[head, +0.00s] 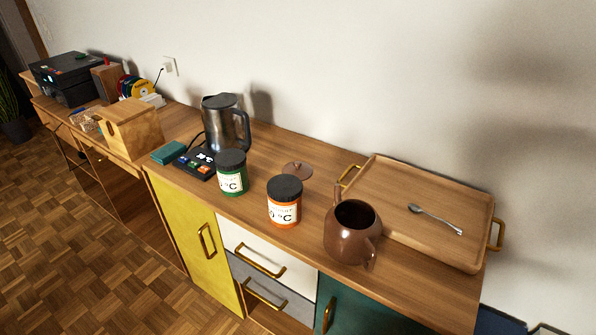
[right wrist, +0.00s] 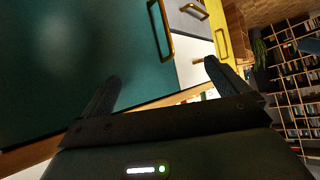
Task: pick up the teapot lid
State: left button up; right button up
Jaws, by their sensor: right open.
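The teapot lid (head: 298,170) is a small brown disc lying on the wooden sideboard top, behind the orange-labelled jar. The brown teapot (head: 352,232) stands uncovered to its right, with its dark opening showing. My right gripper (right wrist: 160,78) shows in the right wrist view with its two dark fingers apart and nothing between them. It faces the green cabinet door and is away from the lid, which does not show in that view. My left gripper is in neither view.
An orange-labelled jar (head: 284,203) and a green-labelled jar (head: 232,173) stand in front of the lid. A metal kettle (head: 222,122) is behind left. A wooden tray (head: 400,190) with a spoon (head: 435,219) lies right. Brass handles (head: 259,262) stick out from the front.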

aim_at(304, 170)
jog(key=i+j, duration=0.15)
jog(key=j, duration=0.25)
jog(key=i+j, duration=0.1)
jog(key=j, duration=0.3)
jog(key=i+j+z, duration=0.1)
jog(key=j, duration=0.3)
jog(key=i+j, duration=0.15)
jog(key=j, duration=0.25)
jog(key=i+j, duration=0.15)
jog(key=j, duration=0.25)
